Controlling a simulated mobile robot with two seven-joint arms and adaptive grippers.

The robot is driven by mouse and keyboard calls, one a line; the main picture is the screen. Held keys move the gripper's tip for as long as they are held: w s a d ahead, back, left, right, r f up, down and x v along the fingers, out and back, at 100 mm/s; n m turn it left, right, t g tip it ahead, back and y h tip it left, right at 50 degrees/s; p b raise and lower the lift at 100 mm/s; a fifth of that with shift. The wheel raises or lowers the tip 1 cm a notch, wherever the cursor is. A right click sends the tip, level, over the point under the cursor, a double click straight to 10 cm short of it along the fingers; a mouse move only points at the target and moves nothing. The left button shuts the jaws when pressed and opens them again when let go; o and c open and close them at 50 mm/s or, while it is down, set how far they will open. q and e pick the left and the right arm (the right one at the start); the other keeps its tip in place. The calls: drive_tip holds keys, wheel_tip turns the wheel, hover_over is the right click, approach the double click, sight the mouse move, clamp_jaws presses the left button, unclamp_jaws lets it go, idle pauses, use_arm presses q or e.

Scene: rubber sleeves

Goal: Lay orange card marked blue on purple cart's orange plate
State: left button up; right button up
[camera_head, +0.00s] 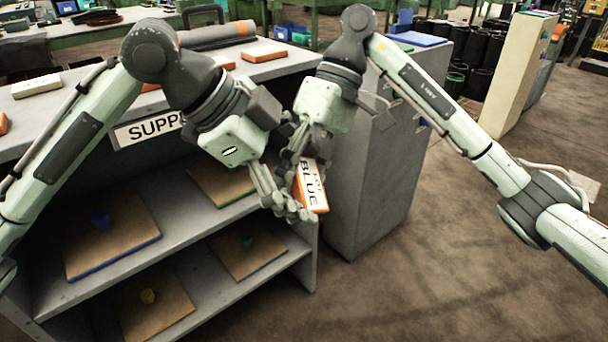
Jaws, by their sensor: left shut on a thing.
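The orange card marked BLUE (313,188), with a white label on its face, is held tilted in the air in front of the shelf's right end. My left gripper (290,207) is shut on it at its lower left side. My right gripper (291,172) is right beside the card's upper left edge; its fingers overlap the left gripper's, and I cannot tell whether they touch the card or how far they are open. I make out no purple cart and no orange plate in this view.
A grey shelf unit (305,268) with a SUPP... sign (150,130) stands close in front. Its shelves hold tan boards with coloured knobs, such as the blue-edged one (130,255). Another orange card (263,54) lies on top.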

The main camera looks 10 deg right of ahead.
use_arm(q)
drive_tip(key=shift+c, duration=1)
use_arm(e)
drive_tip(key=o, duration=0.8)
use_arm(q)
drive_tip(key=c, duration=0.7)
use_arm(e)
drive_tip(key=o, duration=0.5)
drive_tip(key=shift+o, duration=0.2)
drive_tip(key=shift+r, duration=0.1)
